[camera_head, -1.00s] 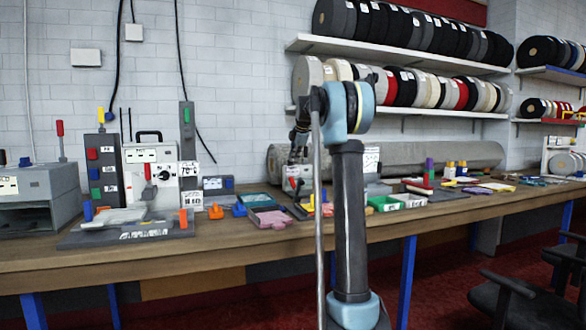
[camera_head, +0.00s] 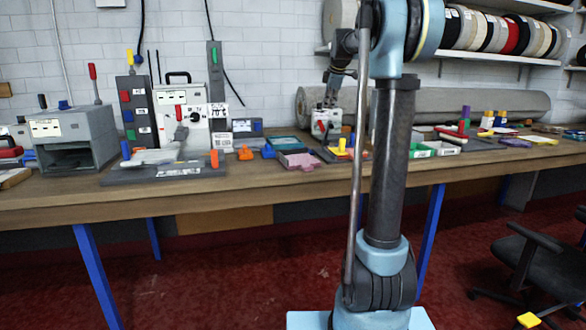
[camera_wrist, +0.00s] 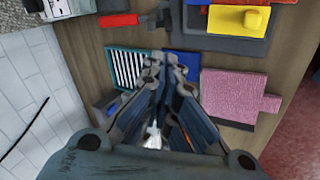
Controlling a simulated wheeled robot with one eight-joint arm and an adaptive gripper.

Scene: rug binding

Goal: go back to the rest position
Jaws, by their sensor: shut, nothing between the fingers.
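My gripper (camera_head: 329,103) hangs from my bent arm above the workbench, in front of a white device (camera_head: 325,124) in the head view. It is small there and partly dark against the wall. In the wrist view my gripper (camera_wrist: 164,62) has its fingers together with nothing between them. Below it in that view lie a teal tray (camera_wrist: 113,62) with a striped insert, a blue piece (camera_wrist: 184,66) and a pink block (camera_wrist: 229,97). The fingers appear above these, apart from them.
The wooden bench (camera_head: 240,196) runs along the wall. A grey machine (camera_head: 75,137) and a white control box (camera_head: 182,116) stand left. A long grey roll (camera_head: 450,103) lies at the back. A black chair (camera_head: 535,255) stands right. Red floor is open in front.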

